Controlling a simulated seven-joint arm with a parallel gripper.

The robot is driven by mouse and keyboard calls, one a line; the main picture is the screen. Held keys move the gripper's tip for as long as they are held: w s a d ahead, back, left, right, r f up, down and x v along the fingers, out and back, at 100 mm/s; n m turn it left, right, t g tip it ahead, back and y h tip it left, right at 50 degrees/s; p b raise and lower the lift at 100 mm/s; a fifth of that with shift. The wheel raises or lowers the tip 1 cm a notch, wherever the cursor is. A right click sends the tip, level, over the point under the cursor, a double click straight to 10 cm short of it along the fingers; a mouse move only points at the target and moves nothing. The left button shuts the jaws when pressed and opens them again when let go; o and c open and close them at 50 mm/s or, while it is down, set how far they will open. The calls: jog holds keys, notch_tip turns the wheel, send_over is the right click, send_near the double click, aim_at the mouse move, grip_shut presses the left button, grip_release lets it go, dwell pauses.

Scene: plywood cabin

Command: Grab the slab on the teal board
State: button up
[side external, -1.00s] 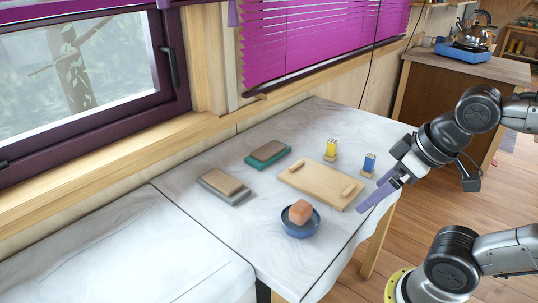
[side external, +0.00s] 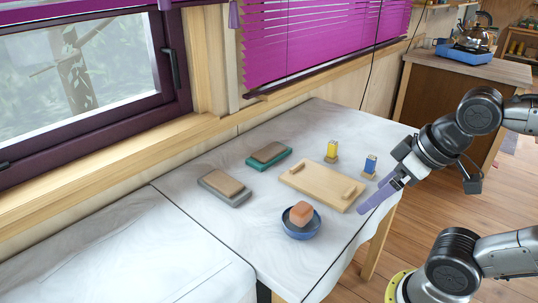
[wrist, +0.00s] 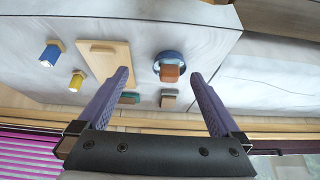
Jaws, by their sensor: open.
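A brown slab (side external: 269,152) lies flat on the teal board (side external: 284,161) at the back of the white table. In the wrist view the teal board (wrist: 130,99) shows small, partly behind a finger. A similar brown slab (side external: 223,183) lies on a grey board (side external: 237,199) to its left. My gripper (side external: 374,205) is at the table's right edge, well apart from both slabs. The wrist view shows its two purple fingers (wrist: 163,82) spread wide with nothing between them.
A wooden tray with two handles (side external: 318,186) lies between my gripper and the teal board. A blue bowl (side external: 301,230) with an orange block (side external: 301,212) stands in front. A yellow item (side external: 332,148) and a blue item (side external: 370,163) stand upright on small bases. The window wall runs behind the table.

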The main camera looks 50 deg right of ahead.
jog(key=w+r+m, duration=0.6)
jog(key=r+m, duration=0.2)
jog(key=r, duration=0.5)
jog(key=w+d+r+m+g, duration=0.1)
jog(key=w+d+r+m, duration=0.15)
jog(key=w, duration=0.45)
jog(key=w+d+r+m+g, duration=0.1)
jog(key=w+r+m, duration=0.25)
jog(key=w, duration=0.35)
jog(key=m+g, duration=0.4)
send_over(269, 151)
notch_tip(269, 151, down, 20)
notch_tip(269, 151, down, 12)
jog(key=shift+d+f, duration=0.15)
jog(key=shift+f, duration=0.1)
